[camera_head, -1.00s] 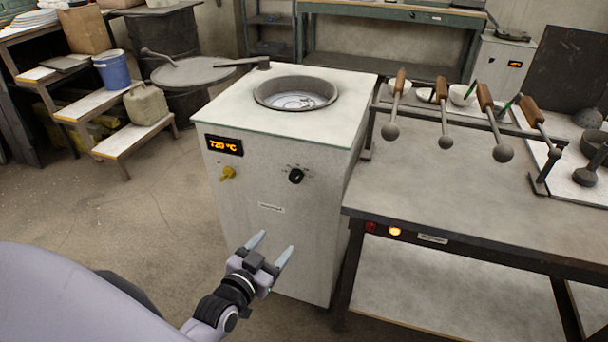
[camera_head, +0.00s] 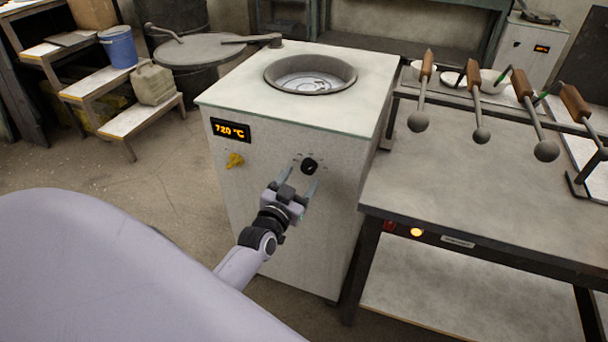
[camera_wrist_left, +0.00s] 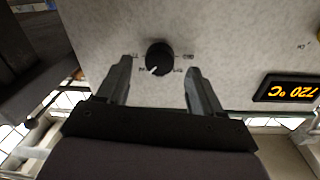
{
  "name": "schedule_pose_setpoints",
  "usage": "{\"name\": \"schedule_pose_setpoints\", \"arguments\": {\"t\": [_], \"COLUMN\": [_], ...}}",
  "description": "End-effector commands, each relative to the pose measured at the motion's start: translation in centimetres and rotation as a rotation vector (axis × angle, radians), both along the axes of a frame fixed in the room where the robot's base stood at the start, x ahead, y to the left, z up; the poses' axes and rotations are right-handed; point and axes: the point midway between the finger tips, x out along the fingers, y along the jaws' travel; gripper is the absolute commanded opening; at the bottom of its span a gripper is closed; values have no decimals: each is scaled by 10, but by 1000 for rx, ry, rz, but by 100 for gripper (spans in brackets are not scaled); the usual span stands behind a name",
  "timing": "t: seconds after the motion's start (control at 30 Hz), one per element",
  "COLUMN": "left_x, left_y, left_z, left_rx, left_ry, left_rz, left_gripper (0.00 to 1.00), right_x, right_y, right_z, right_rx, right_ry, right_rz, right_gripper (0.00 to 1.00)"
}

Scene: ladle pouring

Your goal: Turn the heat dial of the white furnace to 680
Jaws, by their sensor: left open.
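The white furnace (camera_head: 300,215) stands in the middle with a round open well on top. Its orange display (camera_head: 230,130) reads 720 °C. The black heat dial (camera_head: 309,167) is on the front face, right of a yellow knob (camera_head: 235,160). My left gripper (camera_head: 297,179) is open in front of the dial. In the left wrist view the dial (camera_wrist_left: 159,58) shows beyond and between the two spread fingers (camera_wrist_left: 159,85), with a white pointer mark and small printed labels around it. The fingers do not visibly touch the dial. My right gripper is not in view.
A metal workbench (camera_head: 480,190) with a rack of several wooden-handled ladles (camera_head: 473,100) stands close to the right of the furnace. A step stand with a blue bucket (camera_head: 118,47) and a canister (camera_head: 153,83) is at left. Floor left of the furnace is clear.

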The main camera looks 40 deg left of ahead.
Motion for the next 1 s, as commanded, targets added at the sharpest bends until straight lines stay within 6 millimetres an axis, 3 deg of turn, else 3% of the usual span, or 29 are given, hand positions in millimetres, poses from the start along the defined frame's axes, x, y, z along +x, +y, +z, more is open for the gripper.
{"name": "schedule_pose_setpoints", "arguments": {"t": [0.2,0.57,0.6,0.77,1.0], "left_x": [20,25,25,25,25], "left_y": [4,5,5,4,4], "left_z": [0,0,0,0,0], "left_rx": [2,1,1,1,-8], "left_ry": [1,0,0,0,-1], "left_rz": [-1,-1,-1,-1,0], "left_gripper": [66,66,63,11,10], "right_x": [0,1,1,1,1], "right_y": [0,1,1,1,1], "right_z": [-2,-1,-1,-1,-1], "right_rx": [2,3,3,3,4], "right_ry": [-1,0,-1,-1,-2], "right_rz": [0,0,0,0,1], "right_gripper": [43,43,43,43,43]}}
